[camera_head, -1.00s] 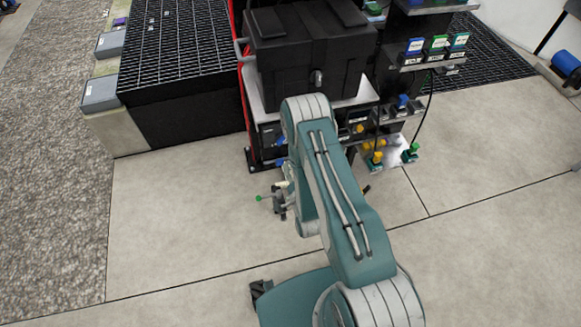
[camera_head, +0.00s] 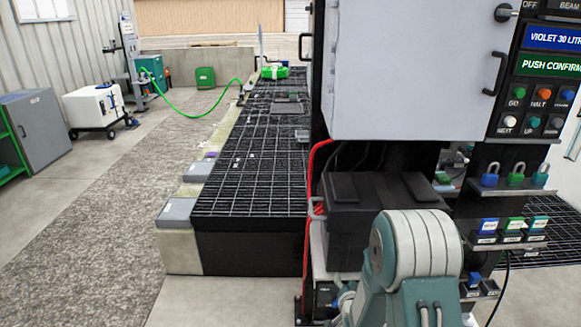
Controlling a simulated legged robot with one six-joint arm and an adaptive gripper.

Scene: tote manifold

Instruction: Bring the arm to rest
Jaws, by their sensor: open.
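Only the upper part of my own teal and grey arm (camera_head: 415,262) shows, at the bottom right of the head view. It is bent at a rounded pale joint, in front of a black box on the rack. My gripper is not in view; the end of the arm lies below the picture's edge or behind the arm.
A rack with a grey cabinet (camera_head: 405,70), a black box (camera_head: 375,210), a button panel (camera_head: 540,85) and padlocks (camera_head: 515,175) stands close ahead. A raised black grating (camera_head: 260,165) runs back on its left. Gravelly floor (camera_head: 110,230) lies open further left.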

